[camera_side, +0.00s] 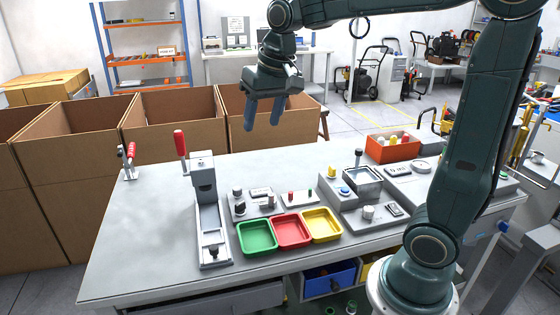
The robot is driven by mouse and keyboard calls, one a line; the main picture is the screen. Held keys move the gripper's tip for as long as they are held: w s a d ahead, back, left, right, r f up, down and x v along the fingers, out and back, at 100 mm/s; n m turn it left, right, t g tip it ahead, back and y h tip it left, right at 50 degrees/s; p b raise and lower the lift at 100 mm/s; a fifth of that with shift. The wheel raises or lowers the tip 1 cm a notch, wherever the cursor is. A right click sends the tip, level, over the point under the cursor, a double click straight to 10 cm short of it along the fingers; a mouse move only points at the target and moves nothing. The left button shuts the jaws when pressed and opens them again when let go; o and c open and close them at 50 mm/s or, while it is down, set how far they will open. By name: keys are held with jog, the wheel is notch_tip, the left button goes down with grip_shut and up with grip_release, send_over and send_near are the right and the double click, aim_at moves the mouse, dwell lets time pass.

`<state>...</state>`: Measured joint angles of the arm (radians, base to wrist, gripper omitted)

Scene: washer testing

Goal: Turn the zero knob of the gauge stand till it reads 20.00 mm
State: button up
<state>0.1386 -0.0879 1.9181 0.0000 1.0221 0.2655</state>
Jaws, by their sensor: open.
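My gripper (263,122) is open and empty, fingers pointing down, high above the back of the bench and well left of the instruments at the right. A grey unit (400,180) at the right back of the bench has a small display (397,170) with digits too small to read and a round pale knob or dial (422,166). Another grey unit nearer the front has a pale knob (368,212) and a small dark panel (395,209). I cannot tell which of these is the gauge stand. My arm stands in front of the right side and hides part of it.
Green (257,252), red (301,244) and yellow (336,237) trays sit at the front middle. A press with a red handle (180,144) and a red-handled clamp (131,150) stand left. An orange bin (393,157) is at the back. The bench's left front is clear.

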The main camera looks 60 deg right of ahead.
jog(key=w+d+f+m+g, duration=0.1)
jog(key=w+d+f+m, duration=0.15)
jog(key=w, duration=0.35)
jog(key=w+d+f+m+g, duration=0.1)
jog(key=w+d+f, duration=0.3)
jog(key=w, duration=0.2)
jog(key=m+g, duration=0.1)
jog(key=m, duration=0.2)
send_over(237, 188)
notch_tip(237, 188, down, 13)
jog(key=shift+f, duration=0.15)
notch_tip(237, 188, down, 14)
jog(key=shift+r, duration=0.25)
jog(key=c, duration=1)
